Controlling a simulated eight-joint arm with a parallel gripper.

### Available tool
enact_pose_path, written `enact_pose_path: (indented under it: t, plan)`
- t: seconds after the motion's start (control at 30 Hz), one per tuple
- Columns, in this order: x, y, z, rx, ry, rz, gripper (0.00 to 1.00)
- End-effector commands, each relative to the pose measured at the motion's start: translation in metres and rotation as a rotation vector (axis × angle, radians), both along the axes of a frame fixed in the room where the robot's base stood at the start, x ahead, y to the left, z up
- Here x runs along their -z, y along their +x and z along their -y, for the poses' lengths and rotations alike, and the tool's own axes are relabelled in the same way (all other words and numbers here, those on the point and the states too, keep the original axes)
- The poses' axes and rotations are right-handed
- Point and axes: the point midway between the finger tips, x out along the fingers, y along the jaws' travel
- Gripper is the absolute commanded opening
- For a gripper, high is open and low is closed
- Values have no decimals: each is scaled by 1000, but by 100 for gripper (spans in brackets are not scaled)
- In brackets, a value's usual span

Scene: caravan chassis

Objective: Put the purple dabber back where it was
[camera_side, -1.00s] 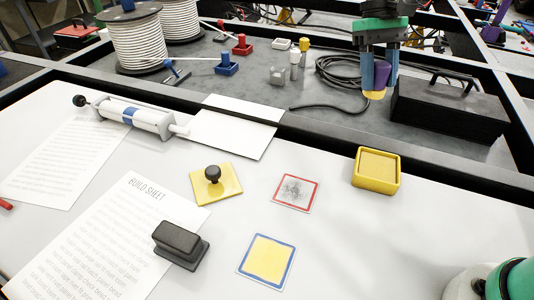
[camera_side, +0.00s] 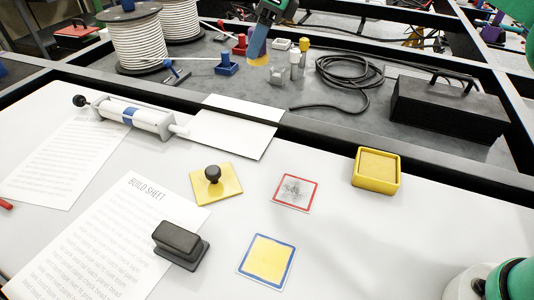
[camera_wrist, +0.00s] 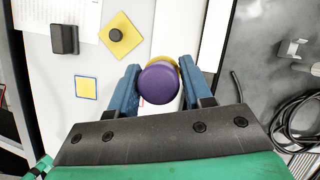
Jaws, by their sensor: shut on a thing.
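On the table lie a red-framed card (camera_side: 296,192) with a grey smudge and a blue-framed yellow square (camera_side: 266,262). A yellow open-topped box (camera_side: 376,171) stands at the right.
A yellow plate with a black knob (camera_side: 213,175) and a black stamp (camera_side: 181,245) are on the table. Behind the dark rail stand a blue holder (camera_side: 226,64), a red holder (camera_side: 240,46), a grey clip (camera_side: 277,75), white bottles (camera_side: 295,65), coiled cable (camera_side: 345,78) and a black case (camera_side: 448,105).

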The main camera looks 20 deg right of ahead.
Motion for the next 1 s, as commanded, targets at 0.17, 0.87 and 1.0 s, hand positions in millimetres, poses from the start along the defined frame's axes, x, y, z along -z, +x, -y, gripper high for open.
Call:
enact_pose_path:
  t: [0.17,0.87,1.0]
  plan:
    - [14,2,-4,38,0,0,0]
    - [160,1,-3,35,0,-1,0]
    - [178,1,-3,35,0,-1,0]
